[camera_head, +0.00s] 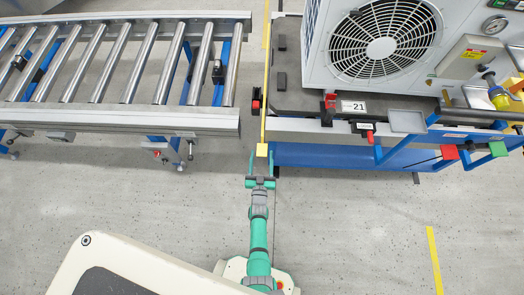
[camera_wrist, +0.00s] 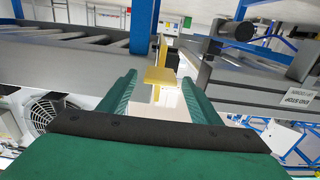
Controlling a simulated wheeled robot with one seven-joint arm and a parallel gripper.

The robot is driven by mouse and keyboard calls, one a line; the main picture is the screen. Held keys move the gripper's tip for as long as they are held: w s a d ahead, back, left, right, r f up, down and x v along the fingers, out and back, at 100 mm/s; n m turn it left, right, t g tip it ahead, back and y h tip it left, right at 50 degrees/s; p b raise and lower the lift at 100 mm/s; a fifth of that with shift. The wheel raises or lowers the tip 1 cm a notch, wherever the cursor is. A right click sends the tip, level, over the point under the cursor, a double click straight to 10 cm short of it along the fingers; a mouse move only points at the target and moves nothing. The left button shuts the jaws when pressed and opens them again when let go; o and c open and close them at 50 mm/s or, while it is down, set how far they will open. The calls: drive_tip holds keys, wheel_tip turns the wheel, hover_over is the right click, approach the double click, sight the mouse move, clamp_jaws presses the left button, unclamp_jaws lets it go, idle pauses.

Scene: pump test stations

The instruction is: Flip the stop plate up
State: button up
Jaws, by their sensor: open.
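The stop plate appears to be the long, thin yellow strip (camera_head: 265,85) running between the roller conveyor and the pump station in the head view. A small yellow tab (camera_head: 262,150) is at its near end. In the wrist view the yellow tab (camera_wrist: 160,76) shows between and beyond the fingertips, with a yellow upright part behind it. My green gripper (camera_head: 261,182) is open and empty, just on the near side of the tab. I cannot tell whether either finger touches it.
The roller conveyor (camera_head: 120,62) is on the left. The station bench (camera_head: 300,100) carries a fan unit (camera_head: 380,48) on the right. Red and green handles stick out from its front edge. The grey floor (camera_head: 350,225) in front is clear.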

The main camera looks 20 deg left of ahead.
sight(262, 151)
drive_tip(key=shift+x, duration=1.5)
